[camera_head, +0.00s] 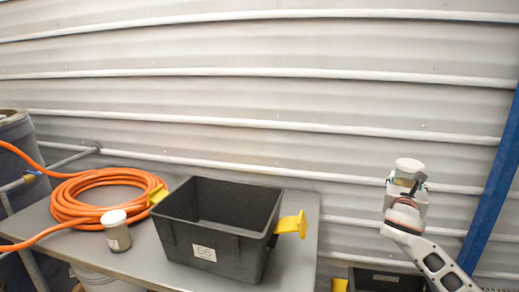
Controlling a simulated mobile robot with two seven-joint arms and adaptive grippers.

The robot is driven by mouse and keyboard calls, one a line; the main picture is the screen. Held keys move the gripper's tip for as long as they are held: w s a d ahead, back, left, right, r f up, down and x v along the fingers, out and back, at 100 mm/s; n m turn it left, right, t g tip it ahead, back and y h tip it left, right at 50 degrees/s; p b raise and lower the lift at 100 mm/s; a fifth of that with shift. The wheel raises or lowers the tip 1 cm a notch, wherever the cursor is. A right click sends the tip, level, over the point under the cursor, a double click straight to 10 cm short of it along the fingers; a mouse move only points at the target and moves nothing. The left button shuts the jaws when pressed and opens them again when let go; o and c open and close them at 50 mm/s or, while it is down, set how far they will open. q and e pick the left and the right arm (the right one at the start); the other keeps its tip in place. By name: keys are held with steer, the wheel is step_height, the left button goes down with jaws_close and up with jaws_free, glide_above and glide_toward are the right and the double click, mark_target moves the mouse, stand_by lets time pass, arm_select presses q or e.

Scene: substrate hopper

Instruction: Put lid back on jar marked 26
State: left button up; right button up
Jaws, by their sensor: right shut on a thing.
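My right gripper (409,182) is raised at the right, in front of the corrugated wall, and is shut on a white round lid (409,164). The lid shows above the fingers; whatever is below it between the fingers is too small to make out. A small jar (117,236) with a white top (113,217) and a pale label stands on the grey table at the left, well apart from my right gripper. Its label is too small to read. My left gripper is not in view.
A black crate (208,245) with yellow handles and a white label stands on the grey table (150,262). A coiled orange hose (75,205) lies behind the jar. Another black bin (378,280) is low at the right. A blue post (492,190) stands at far right.

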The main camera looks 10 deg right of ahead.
steer(key=s+a+f+n+t+y, duration=0.1)
steer(key=s+a+f+n+y, duration=0.15)
steer(key=a, duration=0.45)
steer(key=s+a+f+n+t+y, duration=0.1)
steer(key=s+a+f+t+y, duration=0.1)
steer(key=a+f, duration=0.3)
steer(key=s+a+f+n+t+y, duration=0.1)
steer(key=s+a+f+n+y, duration=0.1)
steer(key=a, duration=0.6)
steer(key=s+a+f+n+y, duration=0.1)
steer(key=s+a+f+y, duration=0.1)
steer(key=s+a, duration=0.4)
steer(key=s+a+f+n+y, duration=0.2)
steer(key=s+a+y, duration=0.1)
steer(key=s+a, duration=0.3)
steer(key=shift+a+f+t+y, duration=0.35)
steer(key=shift+a+f+t, duration=0.05)
steer(key=shift+a, duration=0.25)
steer(key=shift+w, duration=0.1)
